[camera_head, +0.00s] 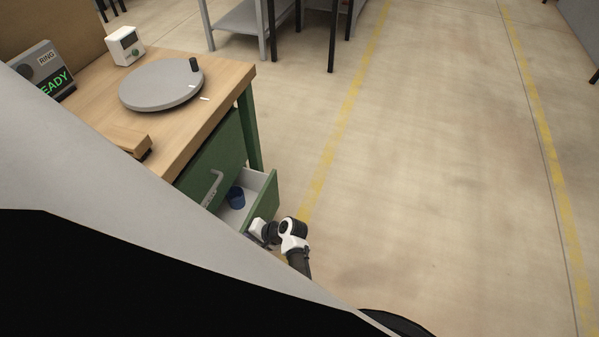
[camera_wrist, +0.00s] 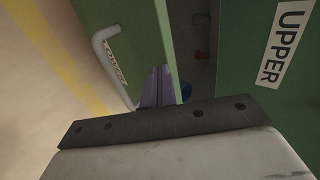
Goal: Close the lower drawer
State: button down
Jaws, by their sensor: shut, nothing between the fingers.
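The lower drawer (camera_head: 266,202) stands pulled out from the green bench, with a blue cup (camera_head: 236,197) inside. In the wrist view its green front (camera_wrist: 140,35) carries a grey bar handle (camera_wrist: 101,50) and a label partly reading "LOWER" (camera_wrist: 115,68). My gripper (camera_wrist: 157,88) is shut and empty, its fingers near the edge of that front; I cannot tell whether they touch it. In the head view my wrist is beside the drawer's near end, and the fingertips are not clearly visible.
The upper drawer front (camera_wrist: 255,55), labelled "UPPER", looks closed. The wooden benchtop (camera_head: 90,99) holds a grey turntable (camera_head: 160,84) and a white box (camera_head: 124,46). The floor (camera_head: 430,170) to the right is clear.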

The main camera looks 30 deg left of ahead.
jog(key=s+a+b, duration=0.2)
jog(key=s+a, duration=0.1)
jog(key=a, duration=0.9)
jog(key=shift+b, duration=0.3)
jog(key=shift+s+a+r, duration=0.15)
jog(key=shift+r, duration=0.1)
